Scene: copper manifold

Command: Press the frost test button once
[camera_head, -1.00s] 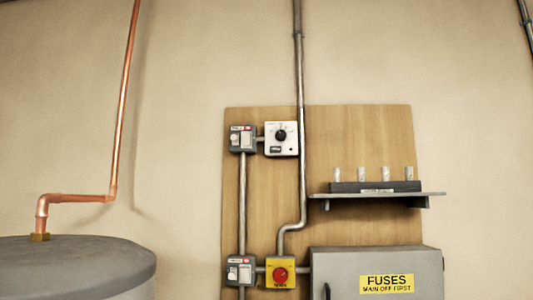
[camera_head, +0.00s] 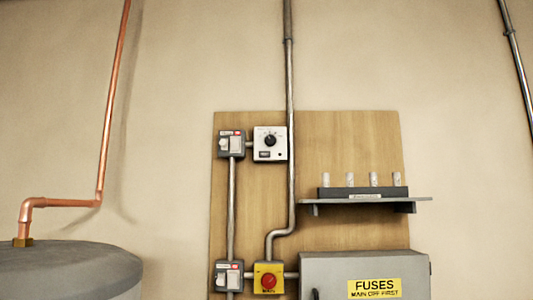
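A white control box (camera_head: 270,143) with a black round knob and a small dark button-like dot at its lower right is on the upper part of a wooden board. A yellow box with a round red button (camera_head: 268,281) is lower on the board. The labels are too small to tell which one is the frost test button. My gripper is not in view.
Grey switch boxes sit at the upper left (camera_head: 231,144) and lower left (camera_head: 227,276) of the wooden board (camera_head: 340,140). A shelf (camera_head: 375,200) and a grey fuse box (camera_head: 330,270) stick out at right. A grey tank (camera_head: 65,268) stands at left.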

